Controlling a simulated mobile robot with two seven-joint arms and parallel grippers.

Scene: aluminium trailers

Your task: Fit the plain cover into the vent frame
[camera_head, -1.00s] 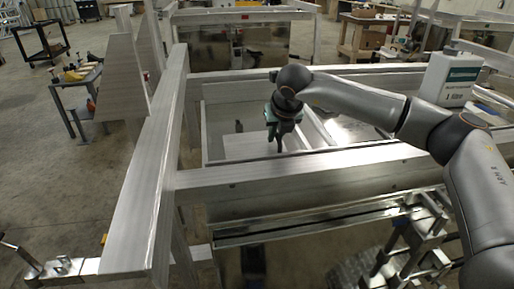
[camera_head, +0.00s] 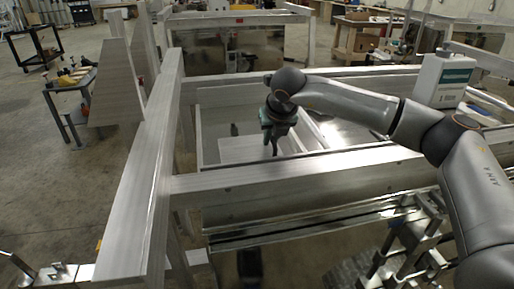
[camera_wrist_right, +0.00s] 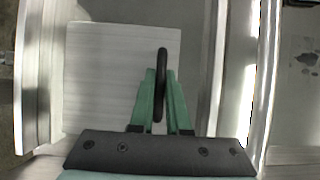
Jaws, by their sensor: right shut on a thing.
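A pale, flat square plate, which looks like the plain cover (camera_head: 240,150), lies inside the aluminium framing in the head view; it also fills the left middle of the right wrist view (camera_wrist_right: 110,75). My right gripper (camera_head: 274,153) points down at the plate's right side. In the wrist view its green fingers (camera_wrist_right: 160,78) are shut on a thin black handle (camera_wrist_right: 162,60), which stands over the plate near its right edge. Whether the handle is fixed to the plate, or the plate is raised, I cannot tell. I cannot pick out the vent frame for certain. My left gripper is not in view.
A wide aluminium beam (camera_head: 300,172) runs in front of my right gripper. A tall upright frame (camera_head: 140,175) stands to the left. A white bottle with a green label (camera_head: 445,80) stands at the right, behind my arm. A tool cart (camera_head: 75,90) stands further left.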

